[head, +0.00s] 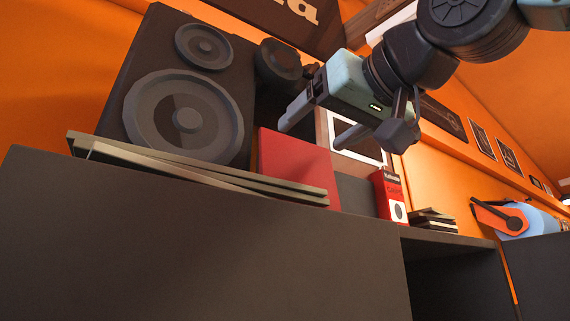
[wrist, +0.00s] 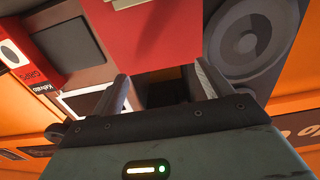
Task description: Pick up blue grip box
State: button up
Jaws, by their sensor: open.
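I cannot make out a blue grip box in either view. A small red and white box (head: 390,196) stands upright on the shelf; in the wrist view its side (wrist: 38,75) reads "GRIPS". My gripper (head: 312,133) is open and empty, above the shelf and left of that box in the head view. Its fingers point down and left, near a larger plain red item (head: 292,165). In the wrist view the open fingers (wrist: 163,82) have only a dark gap between them, with the red item (wrist: 165,35) beyond.
A big black speaker (head: 185,95) stands at the left, with flat boards (head: 200,170) before it. Dark flat items (head: 434,219) are stacked right of the grips box. A blue and orange rounded object (head: 520,218) sits far right. A dark cabinet (head: 200,255) fills the front.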

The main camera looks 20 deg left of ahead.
aim_at(292, 145)
jog(key=p+x, duration=0.1)
jog(key=x, duration=0.2)
jog(key=shift+w, duration=0.1)
jog(key=p+x, duration=0.1)
jog(key=x, duration=0.2)
jog(key=p+x, duration=0.1)
jog(key=shift+a+r+p, duration=0.15)
jog(key=shift+a+p, duration=0.2)
jog(key=shift+a, duration=0.2)
jog(key=shift+w+a, duration=0.1)
jog(key=shift+a, duration=0.15)
jog(key=shift+c, duration=0.4)
jog(key=c, duration=1.1)
jog(key=shift+o, duration=0.2)
